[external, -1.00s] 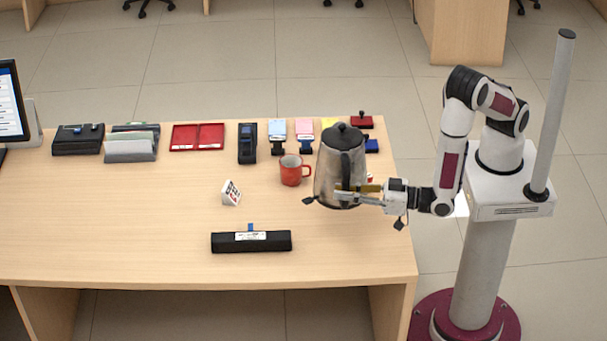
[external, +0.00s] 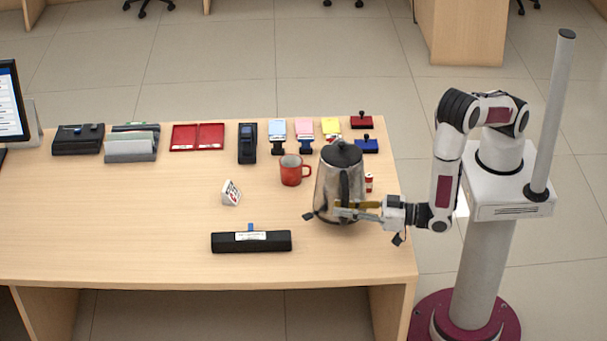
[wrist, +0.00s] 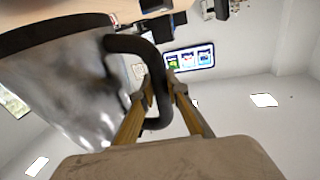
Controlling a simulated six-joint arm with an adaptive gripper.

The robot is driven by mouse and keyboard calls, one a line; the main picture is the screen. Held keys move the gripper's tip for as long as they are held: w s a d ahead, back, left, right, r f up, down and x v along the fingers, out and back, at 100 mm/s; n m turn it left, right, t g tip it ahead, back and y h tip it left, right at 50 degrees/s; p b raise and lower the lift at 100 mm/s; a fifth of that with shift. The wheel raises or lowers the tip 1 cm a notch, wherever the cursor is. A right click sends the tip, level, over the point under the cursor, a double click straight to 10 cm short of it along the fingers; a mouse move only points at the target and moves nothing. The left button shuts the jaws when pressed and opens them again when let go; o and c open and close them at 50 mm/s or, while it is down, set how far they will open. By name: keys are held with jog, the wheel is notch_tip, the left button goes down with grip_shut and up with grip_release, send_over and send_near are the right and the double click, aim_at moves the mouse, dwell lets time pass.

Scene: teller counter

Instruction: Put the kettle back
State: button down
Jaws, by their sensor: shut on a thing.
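The kettle (external: 331,183) is a tall silver jug with a black lid and a black handle, upright at the right part of the counter. My gripper (external: 350,208) is shut on the kettle's handle, low on its right side. In the wrist view the kettle's shiny body (wrist: 65,85) fills the left, and the black handle (wrist: 150,60) passes between my two fingers (wrist: 160,105). I cannot tell whether the kettle's base touches the counter.
A red mug (external: 291,172) stands close behind left of the kettle. A small red-and-white item (external: 369,182) is just right of it. Stamps (external: 363,146) and colored pads line the back. A black bar (external: 251,242) lies at front left.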

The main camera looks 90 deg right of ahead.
aim_at(344, 220)
dwell(0.4)
jog(key=shift+f, duration=2.1)
jog(key=c, duration=2)
grip_release()
jog(key=shift+f, duration=0.1)
jog(key=shift+s+a, duration=0.4)
jog(key=shift+s, duration=1.6)
jog(key=shift+s+a, duration=0.35)
jog(key=shift+s, duration=1.6)
jog(key=shift+s+a, duration=0.4)
jog(key=shift+s, duration=1.6)
jog(key=shift+w, duration=0.1)
